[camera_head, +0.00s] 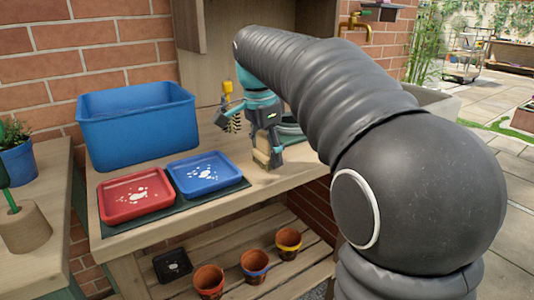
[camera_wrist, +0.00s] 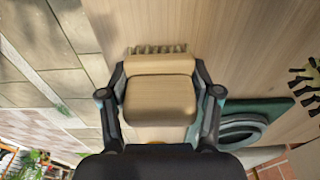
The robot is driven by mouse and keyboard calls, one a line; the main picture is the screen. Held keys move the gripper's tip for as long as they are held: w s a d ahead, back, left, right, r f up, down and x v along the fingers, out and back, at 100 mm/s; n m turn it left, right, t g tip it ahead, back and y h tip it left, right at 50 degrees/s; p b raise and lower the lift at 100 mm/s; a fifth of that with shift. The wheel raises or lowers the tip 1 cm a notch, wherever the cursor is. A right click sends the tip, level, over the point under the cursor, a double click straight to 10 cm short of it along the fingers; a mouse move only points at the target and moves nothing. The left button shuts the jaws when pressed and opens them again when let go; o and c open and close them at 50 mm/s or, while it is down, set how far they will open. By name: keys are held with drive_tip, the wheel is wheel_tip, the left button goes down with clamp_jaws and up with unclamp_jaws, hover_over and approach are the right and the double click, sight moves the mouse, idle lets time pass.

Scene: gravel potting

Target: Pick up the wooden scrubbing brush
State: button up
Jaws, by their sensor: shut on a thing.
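The wooden scrubbing brush (camera_wrist: 160,98) is a pale wooden block with a row of short bristles along its far edge in the wrist view. It sits between the two dark fingers of my gripper (camera_wrist: 160,90), which are shut on its sides. In the head view my teal and dark gripper (camera_head: 266,145) points down near the front edge of the wooden bench, with the brush (camera_head: 262,158) at its fingers. The fingers and arm hide part of the brush. I cannot tell whether it touches the bench top.
A red tray (camera_head: 136,207) and a blue tray (camera_head: 218,187) with white bits sit on a dark mat left of my gripper. A large blue bin (camera_head: 135,132) stands behind them. A round grey-green thing (camera_wrist: 244,126) lies close by. Pots (camera_head: 255,271) stand on the lower shelf.

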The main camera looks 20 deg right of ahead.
drive_tip(key=r, duration=0.4)
drive_tip(key=shift+s+d+p, duration=0.15)
drive_tip(key=shift+d+p, duration=0.15)
drive_tip(key=shift+p, duration=0.05)
drive_tip(key=s+d+r, duration=0.5)
drive_tip(key=d+r, duration=0.1)
drive_tip(key=d, duration=0.3)
drive_tip(key=shift+s+d+r, duration=0.2)
drive_tip(key=shift+d+r, duration=0.05)
drive_tip(key=shift+d, duration=0.05)
drive_tip(key=o, duration=0.4)
drive_tip(key=shift+c, duration=1.1)
